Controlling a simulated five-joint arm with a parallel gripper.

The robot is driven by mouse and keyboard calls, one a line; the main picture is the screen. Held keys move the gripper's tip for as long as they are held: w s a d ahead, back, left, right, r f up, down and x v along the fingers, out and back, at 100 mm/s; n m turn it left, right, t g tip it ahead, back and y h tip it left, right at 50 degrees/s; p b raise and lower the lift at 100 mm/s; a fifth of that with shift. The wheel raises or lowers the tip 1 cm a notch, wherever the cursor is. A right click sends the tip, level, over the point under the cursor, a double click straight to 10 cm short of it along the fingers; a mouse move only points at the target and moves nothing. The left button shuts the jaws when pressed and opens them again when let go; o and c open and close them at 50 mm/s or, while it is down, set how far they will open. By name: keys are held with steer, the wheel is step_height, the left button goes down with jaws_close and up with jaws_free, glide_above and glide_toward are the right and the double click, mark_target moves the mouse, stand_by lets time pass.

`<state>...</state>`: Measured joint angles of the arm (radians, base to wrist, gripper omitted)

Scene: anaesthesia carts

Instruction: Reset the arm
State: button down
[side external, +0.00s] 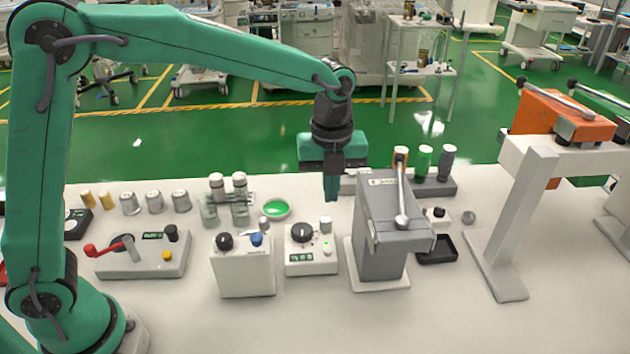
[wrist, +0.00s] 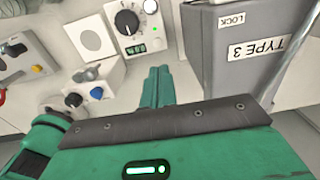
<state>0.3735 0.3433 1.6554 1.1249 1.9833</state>
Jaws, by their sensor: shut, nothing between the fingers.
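My gripper (side external: 331,198) points straight down above the white table (side external: 190,310), behind the white dial box and left of the grey lever box. Its green fingers are together with nothing between them. The closed fingers also show in the wrist view (wrist: 159,85). My green arm reaches in from the left and bends down at the wrist. The fingertips hang near the back of the dial box (side external: 312,262); I cannot tell their exact height over the table.
A grey box with a lever (side external: 380,235) stands close right of my gripper. A box with a blue knob (side external: 245,272), a green dish (side external: 276,208) and a box with a red crank (side external: 143,258) lie left. A black tray (side external: 437,248) and an orange-topped stand (side external: 560,118) are right. The front table is clear.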

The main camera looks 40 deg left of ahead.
steer(key=s+a+r+n+t, duration=0.3)
steer(key=s+a+r+n, duration=0.6)
steer(key=n, duration=0.4)
steer(key=s+a+f+n+t, duration=0.2)
steer(key=s+a+n, duration=0.6)
steer(key=s+n, duration=0.4)
steer(key=shift+f+n, duration=0.3)
steer(key=shift+n, duration=0.7)
